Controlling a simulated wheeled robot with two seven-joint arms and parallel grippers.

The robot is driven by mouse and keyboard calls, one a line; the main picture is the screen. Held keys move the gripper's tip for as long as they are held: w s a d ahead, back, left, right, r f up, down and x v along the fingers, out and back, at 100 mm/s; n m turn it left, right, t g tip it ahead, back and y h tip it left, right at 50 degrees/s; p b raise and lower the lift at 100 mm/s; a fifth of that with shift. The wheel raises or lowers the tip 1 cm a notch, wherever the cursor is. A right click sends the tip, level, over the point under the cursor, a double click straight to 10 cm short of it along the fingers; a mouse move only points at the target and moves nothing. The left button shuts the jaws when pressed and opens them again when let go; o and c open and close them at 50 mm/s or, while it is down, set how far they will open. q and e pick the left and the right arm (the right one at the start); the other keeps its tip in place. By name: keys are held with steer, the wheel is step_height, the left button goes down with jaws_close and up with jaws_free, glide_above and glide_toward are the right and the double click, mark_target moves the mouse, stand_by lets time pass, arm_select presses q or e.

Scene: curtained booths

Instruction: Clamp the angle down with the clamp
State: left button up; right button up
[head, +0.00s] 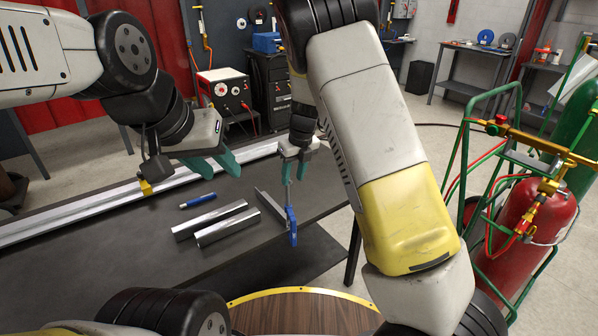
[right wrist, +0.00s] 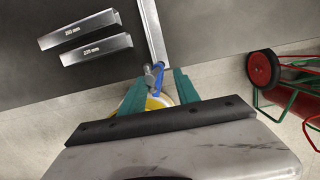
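A steel angle (head: 268,205) lies along the right part of the dark table, and its end reaches the table's edge. It also shows in the right wrist view (right wrist: 151,32). A blue clamp (head: 291,222) is upright at that end; its top also shows in the right wrist view (right wrist: 154,76). Whether its jaws grip the angle is hard to tell. My right gripper (head: 296,178) is over the clamp; in the right wrist view its teal fingers stand apart on either side of the clamp with gaps. My left gripper (head: 225,168) is open and empty above the table.
Two short steel pieces, marked 200 mm (head: 209,219) and apparently 220 mm (head: 228,228), lie left of the angle. A blue marker (head: 197,201) lies behind them. A long pale rail (head: 95,205) runs along the table's back. A gas-bottle cart (head: 520,200) stands right.

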steer(key=shift+r, duration=0.1)
steer(key=r+n, duration=0.1)
steer(key=n, duration=0.3)
steer(key=r+n, duration=0.1)
steer(key=n, duration=0.3)
steer(key=r+n, duration=0.1)
steer(key=n, duration=0.3)
steer(key=shift+s, duration=0.25)
steer(key=shift+s+a+f+n, duration=0.1)
steer(key=shift+n, duration=2.9)
steer(key=shift+s+a+n, duration=0.1)
steer(key=shift+n, duration=2.9)
steer(key=shift+d, duration=0.1)
